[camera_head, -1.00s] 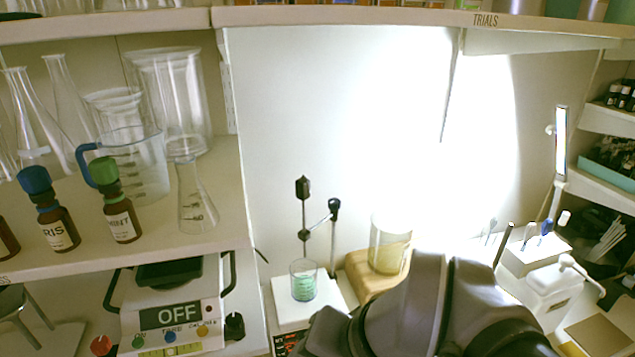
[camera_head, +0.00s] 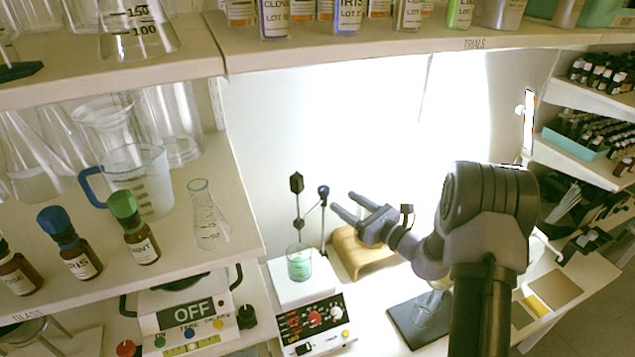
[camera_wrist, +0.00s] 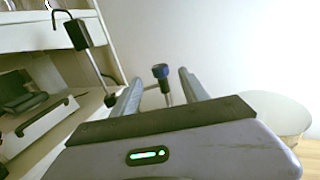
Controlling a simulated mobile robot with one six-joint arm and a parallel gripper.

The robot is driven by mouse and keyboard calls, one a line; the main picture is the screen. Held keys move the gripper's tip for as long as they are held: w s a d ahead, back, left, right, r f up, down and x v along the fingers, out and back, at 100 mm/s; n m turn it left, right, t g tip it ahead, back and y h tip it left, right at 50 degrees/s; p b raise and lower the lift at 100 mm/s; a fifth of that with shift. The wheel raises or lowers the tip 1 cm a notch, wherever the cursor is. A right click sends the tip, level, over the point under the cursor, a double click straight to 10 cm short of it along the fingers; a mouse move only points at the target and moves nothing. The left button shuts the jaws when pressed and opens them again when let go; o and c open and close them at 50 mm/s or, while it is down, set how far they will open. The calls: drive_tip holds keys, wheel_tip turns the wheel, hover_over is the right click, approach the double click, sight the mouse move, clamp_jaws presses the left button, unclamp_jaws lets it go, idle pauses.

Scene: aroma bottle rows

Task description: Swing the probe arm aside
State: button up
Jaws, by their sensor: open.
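The probe arm (camera_head: 311,210) runs from a thin upright post with a dark blue knob (camera_head: 323,191) to a thin probe with a black head (camera_head: 297,183), over the beaker of green liquid (camera_head: 299,265) on the hotplate stirrer (camera_head: 297,287). My gripper (camera_head: 344,205) is open and empty, just right of the knob, fingers pointing left. In the wrist view the knob (camera_wrist: 161,71) shows between the open fingers of my gripper (camera_wrist: 160,80); whether they touch it I cannot tell. The black head (camera_wrist: 77,33) is left of the fingers.
A wooden block (camera_head: 362,255) stands under my gripper. A balance reading OFF (camera_head: 185,318) is at lower left, below a shelf (camera_head: 215,255) of bottles and glassware.

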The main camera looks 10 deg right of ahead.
drive_tip(key=x, duration=1.2)
drive_tip(key=shift+b, duration=0.3)
drive_tip(key=shift+a, duration=0.1)
clamp_jaws()
idle(0.5)
